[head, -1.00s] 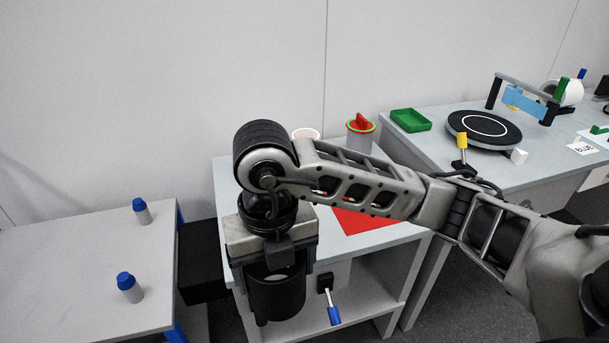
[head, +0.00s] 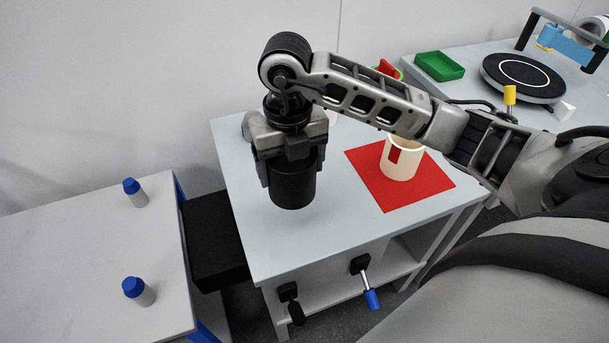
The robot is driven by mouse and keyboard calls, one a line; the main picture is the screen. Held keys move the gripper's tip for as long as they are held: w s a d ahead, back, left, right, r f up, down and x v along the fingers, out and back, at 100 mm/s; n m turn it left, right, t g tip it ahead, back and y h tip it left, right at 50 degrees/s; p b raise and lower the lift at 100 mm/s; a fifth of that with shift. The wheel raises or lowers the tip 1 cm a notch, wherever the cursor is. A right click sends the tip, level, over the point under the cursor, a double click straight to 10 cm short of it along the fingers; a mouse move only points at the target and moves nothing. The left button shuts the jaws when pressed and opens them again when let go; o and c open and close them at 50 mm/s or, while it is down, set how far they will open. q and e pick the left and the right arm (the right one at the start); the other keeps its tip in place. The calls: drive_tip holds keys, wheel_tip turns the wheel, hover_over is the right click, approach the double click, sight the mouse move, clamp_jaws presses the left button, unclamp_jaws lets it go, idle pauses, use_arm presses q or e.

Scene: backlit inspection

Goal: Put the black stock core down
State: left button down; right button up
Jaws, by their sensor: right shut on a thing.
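The black stock core (head: 293,190) is a dark cylinder, upright below my right wrist. My right gripper (head: 291,165) is shut on it, with one finger on each side of its upper part. The core shows over the left part of the pale table (head: 270,243). I cannot tell whether its bottom touches the table top. My left gripper is not in view.
A cream cup-like core (head: 402,162) with a red patch stands on a red mat (head: 385,198), right of my gripper. A lower table (head: 70,260) with blue-capped bottles (head: 134,192) is at left. Blue-handled (head: 371,298) and black levers are on the table's front. Table front centre is clear.

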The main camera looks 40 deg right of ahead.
drive_tip(key=d+f, duration=0.1)
drive_tip(key=w+d+f, duration=0.1)
drive_tip(key=f, duration=0.1)
drive_tip(key=w+d+f, duration=0.1)
drive_tip(key=f, duration=0.1)
drive_tip(key=shift+d, duration=0.2)
drive_tip(key=shift+w+d+f, duration=0.1)
drive_tip(key=shift+d+f, duration=0.05)
drive_tip(key=shift+f, duration=0.8)
drive_tip(key=shift+w+d+f, duration=0.1)
drive_tip(key=shift+f, duration=0.85)
drive_tip(key=shift+f, duration=0.2)
drive_tip(key=o, duration=1)
drive_tip(key=shift+o, duration=0.2)
drive_tip(key=shift+r, duration=0.1)
wheel_tip(320, 180, up, 12)
drive_tip(key=shift+r, duration=0.15)
drive_tip(key=shift+s, duration=0.1)
